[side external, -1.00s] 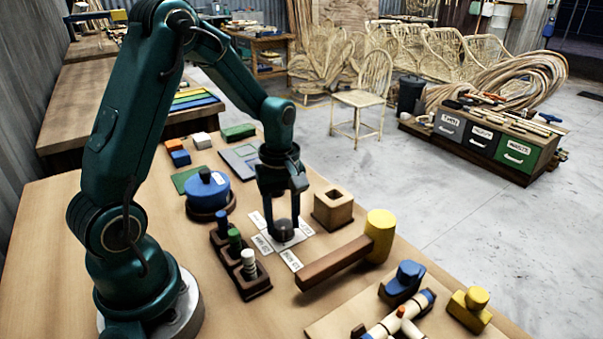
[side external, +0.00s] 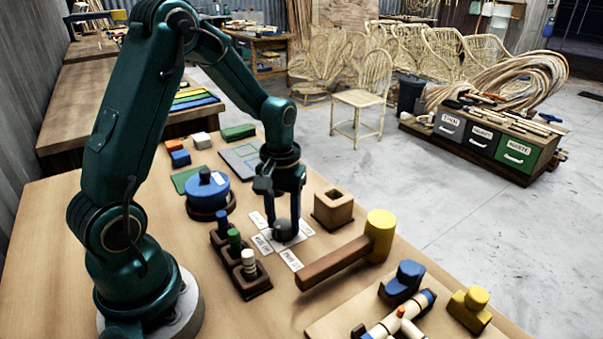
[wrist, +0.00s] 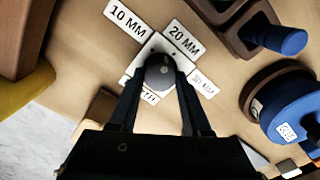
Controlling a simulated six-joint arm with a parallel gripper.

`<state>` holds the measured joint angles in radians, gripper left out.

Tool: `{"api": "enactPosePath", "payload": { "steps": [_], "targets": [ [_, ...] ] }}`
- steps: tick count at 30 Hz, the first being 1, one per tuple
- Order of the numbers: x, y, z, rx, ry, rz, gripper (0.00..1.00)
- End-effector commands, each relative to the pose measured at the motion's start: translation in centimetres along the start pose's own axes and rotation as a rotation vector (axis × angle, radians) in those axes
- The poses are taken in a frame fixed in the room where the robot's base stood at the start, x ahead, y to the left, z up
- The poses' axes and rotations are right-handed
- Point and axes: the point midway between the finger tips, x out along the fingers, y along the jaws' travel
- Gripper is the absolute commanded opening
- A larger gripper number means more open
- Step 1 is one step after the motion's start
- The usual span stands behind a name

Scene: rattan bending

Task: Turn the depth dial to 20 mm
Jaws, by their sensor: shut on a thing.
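The depth dial is a small dark round knob (wrist: 160,70) with a pale spot on its top, on a white plate. My gripper (wrist: 161,82) is shut on the dial from above, one finger on each side. In the side view, my gripper (side external: 283,217) points straight down at the dial (side external: 285,229) on the table. A "20 MM" card (wrist: 184,39) lies just above and right of the dial in the wrist view, and a "10 MM" card (wrist: 128,19) lies above left. I cannot tell exactly where the dial's mark points. Another card (wrist: 203,82) is too blurred to read.
A wooden rack (side external: 240,262) with coloured pegs and a blue round lidded pot (side external: 207,190) stand left of the gripper. A hollow wooden block (side external: 333,209) and a mallet with yellow head (side external: 380,232) are close on the right.

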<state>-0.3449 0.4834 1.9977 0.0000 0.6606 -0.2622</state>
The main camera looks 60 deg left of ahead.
Motion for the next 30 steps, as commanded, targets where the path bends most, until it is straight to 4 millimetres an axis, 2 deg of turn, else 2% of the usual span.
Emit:
{"api": "enactPosePath", "payload": {
  "steps": [13,30],
  "targets": [
    [-0.11,0.05,0.01,0.282,0.0,0.0,0.0],
    [-0.11,0.07,0.0,0.346,0.0,0.0,0.0]
  ]
}}
